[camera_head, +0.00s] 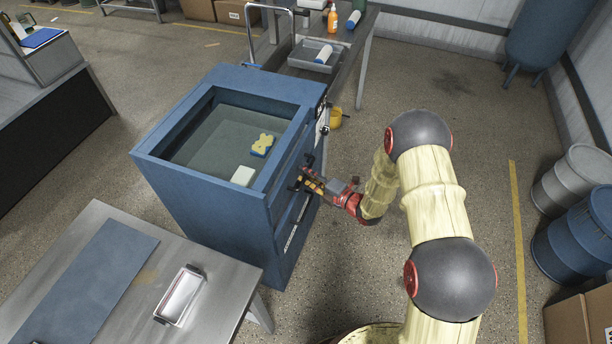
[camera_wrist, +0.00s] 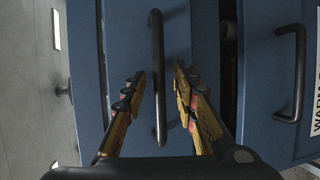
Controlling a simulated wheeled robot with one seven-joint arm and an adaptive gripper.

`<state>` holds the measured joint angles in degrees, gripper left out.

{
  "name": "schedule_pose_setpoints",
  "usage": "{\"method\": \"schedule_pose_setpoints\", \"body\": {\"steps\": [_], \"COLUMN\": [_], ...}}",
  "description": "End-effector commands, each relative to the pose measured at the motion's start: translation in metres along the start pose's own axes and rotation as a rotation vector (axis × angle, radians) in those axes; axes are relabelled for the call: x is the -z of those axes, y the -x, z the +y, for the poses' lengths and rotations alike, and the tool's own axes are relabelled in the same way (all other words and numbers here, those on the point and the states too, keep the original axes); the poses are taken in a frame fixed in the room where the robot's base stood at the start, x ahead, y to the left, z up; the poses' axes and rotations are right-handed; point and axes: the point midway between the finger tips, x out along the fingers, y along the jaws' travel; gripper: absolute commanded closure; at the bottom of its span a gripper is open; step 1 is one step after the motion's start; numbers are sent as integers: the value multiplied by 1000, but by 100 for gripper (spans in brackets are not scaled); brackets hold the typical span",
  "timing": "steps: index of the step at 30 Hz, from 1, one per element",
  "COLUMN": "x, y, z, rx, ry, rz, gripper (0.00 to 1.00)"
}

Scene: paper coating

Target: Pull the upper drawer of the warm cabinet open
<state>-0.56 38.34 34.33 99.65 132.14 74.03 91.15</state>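The blue cabinet (camera_head: 215,215) stands left of my arm in the head view, its front facing my gripper. My gripper (camera_head: 308,180) is close to that front. In the wrist view, my gripper (camera_wrist: 159,78) is open, one finger on each side of a dark bar handle (camera_wrist: 157,50) on a blue drawer front (camera_wrist: 205,35). Small gaps show between the fingers and the bar. A second blue front on the right has its own dark handle (camera_wrist: 297,75) and a white label (camera_wrist: 315,110) with part of the word "WARM". A dark gap separates the two fronts.
The cabinet's recessed top holds a yellow-and-blue item (camera_head: 262,145) and a white block (camera_head: 243,176). A metal table (camera_head: 225,290) with a white tray (camera_head: 181,296) stands at front left. Drums (camera_head: 575,180) stand at right. Floor between cabinet and drums is mostly clear.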

Motion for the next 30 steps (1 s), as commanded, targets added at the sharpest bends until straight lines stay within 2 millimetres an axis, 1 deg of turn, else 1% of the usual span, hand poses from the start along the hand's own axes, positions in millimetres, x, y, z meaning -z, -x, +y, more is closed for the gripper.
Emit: {"method": "schedule_pose_setpoints", "body": {"steps": [8, 23, 30], "x": [0, 0, 0], "y": [-1, -1, -1], "z": [0, 0, 0], "rx": [0, 1, 1], "ry": [0, 0, 0], "rz": [0, 0, 0], "gripper": [72, 100, 100]}}
